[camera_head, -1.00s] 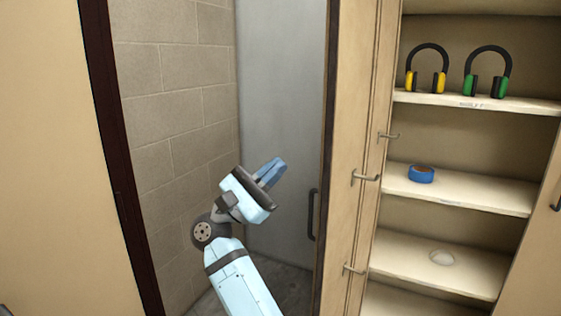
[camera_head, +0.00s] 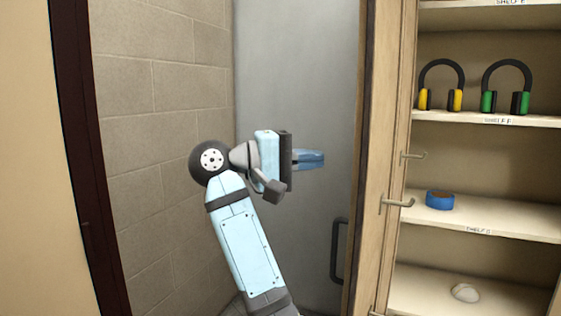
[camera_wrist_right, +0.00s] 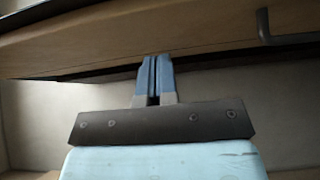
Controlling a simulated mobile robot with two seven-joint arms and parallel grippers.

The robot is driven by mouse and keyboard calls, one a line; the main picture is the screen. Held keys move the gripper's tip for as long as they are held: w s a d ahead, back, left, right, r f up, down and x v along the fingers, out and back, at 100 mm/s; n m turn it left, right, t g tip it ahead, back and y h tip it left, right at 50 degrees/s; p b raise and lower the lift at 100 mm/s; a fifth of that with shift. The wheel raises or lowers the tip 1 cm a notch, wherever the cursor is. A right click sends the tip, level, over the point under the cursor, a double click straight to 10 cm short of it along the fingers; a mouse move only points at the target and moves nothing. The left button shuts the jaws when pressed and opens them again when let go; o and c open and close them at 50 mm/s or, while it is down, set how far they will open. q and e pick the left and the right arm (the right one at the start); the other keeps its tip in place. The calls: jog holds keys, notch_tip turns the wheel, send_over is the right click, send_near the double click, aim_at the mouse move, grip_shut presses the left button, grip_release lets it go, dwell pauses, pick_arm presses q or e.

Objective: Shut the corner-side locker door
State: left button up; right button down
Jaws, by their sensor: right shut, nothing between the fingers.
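My right gripper (camera_head: 322,158) is shut and empty, its blue fingers pointing right in the head view. Tan locker door panels (camera_head: 382,120) stand at a steep angle beside the open shelves, with metal bar handles (camera_head: 396,203). The gripper is left of them in the picture. In the right wrist view the blue fingertips (camera_wrist_right: 155,62) overlap the lower edge of a tan panel (camera_wrist_right: 160,32); I cannot tell whether they touch. A dark handle (camera_wrist_right: 265,28) shows on that panel at the right. I cannot tell which panel is the corner-side door. My left gripper is out of view.
A block wall (camera_head: 160,110) and dark frame (camera_head: 85,160) are left. Shelves hold yellow ear defenders (camera_head: 455,100), green ear defenders (camera_head: 488,102) and blue tape (camera_head: 440,201).

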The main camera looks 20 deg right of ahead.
jog(key=shift+s+d, duration=1.4)
jog(key=shift+s, duration=0.3)
